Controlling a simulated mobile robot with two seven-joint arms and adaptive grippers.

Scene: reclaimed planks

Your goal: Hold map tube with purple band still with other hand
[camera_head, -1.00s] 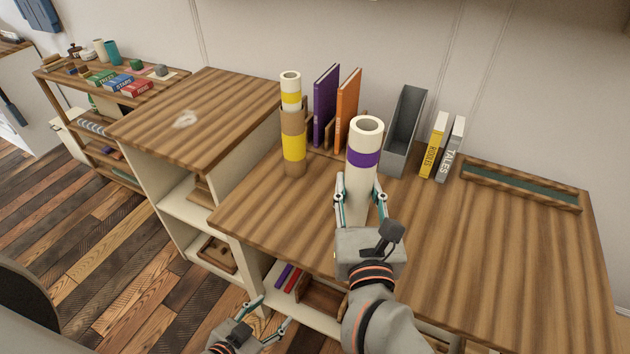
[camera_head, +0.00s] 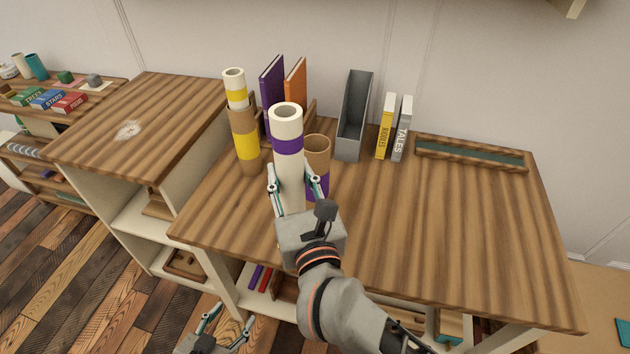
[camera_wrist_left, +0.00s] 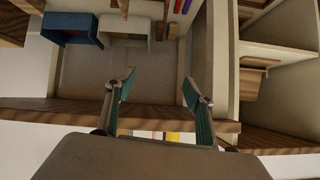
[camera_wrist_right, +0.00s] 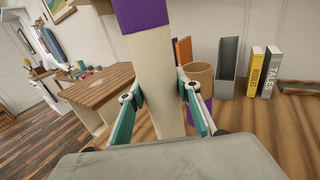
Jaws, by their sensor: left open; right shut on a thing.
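The map tube with purple band (camera_head: 287,125) is cream-white and stands about upright over the wooden tabletop in the head view. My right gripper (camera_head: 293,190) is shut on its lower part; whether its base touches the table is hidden. The tube also fills the middle of the right wrist view (camera_wrist_right: 154,70), between the fingers. My left gripper (camera_head: 228,328) is open and empty, low in front of the table's left front. The left wrist view shows its spread fingers (camera_wrist_left: 158,90) facing shelves below the tabletop.
A brown holder with purple band (camera_head: 317,160) stands just behind the tube. A yellow-banded tube (camera_head: 236,88) sits in a brown holder with yellow band (camera_head: 245,145). Books, a grey file box (camera_head: 354,115) and a green-lined tray (camera_head: 470,153) line the back. The right tabletop is clear.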

